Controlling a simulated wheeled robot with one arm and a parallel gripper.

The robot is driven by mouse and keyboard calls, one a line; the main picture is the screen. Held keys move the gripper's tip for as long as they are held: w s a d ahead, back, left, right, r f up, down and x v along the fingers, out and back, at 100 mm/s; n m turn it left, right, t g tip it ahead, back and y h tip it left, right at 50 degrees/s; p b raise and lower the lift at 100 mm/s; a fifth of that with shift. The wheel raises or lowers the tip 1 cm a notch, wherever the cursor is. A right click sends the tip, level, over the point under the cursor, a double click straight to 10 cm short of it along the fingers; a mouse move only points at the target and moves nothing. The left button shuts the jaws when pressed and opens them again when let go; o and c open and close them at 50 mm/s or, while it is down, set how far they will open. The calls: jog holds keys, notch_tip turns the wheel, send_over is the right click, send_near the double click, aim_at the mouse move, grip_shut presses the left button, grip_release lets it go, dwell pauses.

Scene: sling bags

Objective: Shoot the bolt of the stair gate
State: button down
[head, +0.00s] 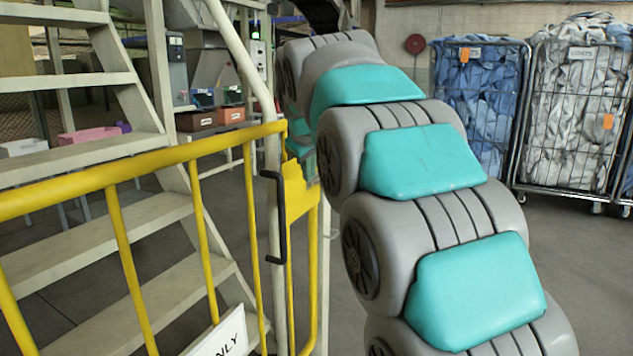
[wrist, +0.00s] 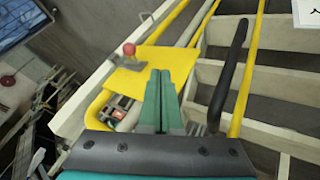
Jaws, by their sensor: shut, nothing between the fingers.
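The yellow stair gate (head: 110,176) stands across the foot of the pale stairs; its rails also show in the wrist view (wrist: 243,95). A yellow plate (wrist: 168,62) at its post end carries a metal bolt with a red ball knob (wrist: 129,48). In the head view the plate (head: 298,195) shows, but the knob is hidden by my arm. My gripper (wrist: 160,74) has green fingers pressed together, empty. The tips are over the plate, to the right of the knob and apart from it. Whether they touch the plate I cannot tell.
A black pull handle (head: 277,217) stands out from the gate beside the plate. Pale stair treads (head: 80,155) rise behind the gate. A white sign (head: 222,336) hangs low on it. Wheeled cages of blue bags (head: 480,100) and grey bags (head: 575,110) stand back right.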

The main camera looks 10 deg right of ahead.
jog(key=w+d+f+p, duration=0.1)
jog(key=w+d+f, duration=0.2)
jog(key=w+f, duration=0.3)
jog(key=shift+w+d+f, duration=0.4)
jog(key=shift+w, duration=1.1)
jog(key=shift+w+d+r+p, duration=0.15)
jog(key=shift+w+d+p, duration=0.7)
jog(key=shift+w, duration=0.35)
jog(key=shift+w+d+f, duration=0.2)
jog(key=shift+w, duration=0.05)
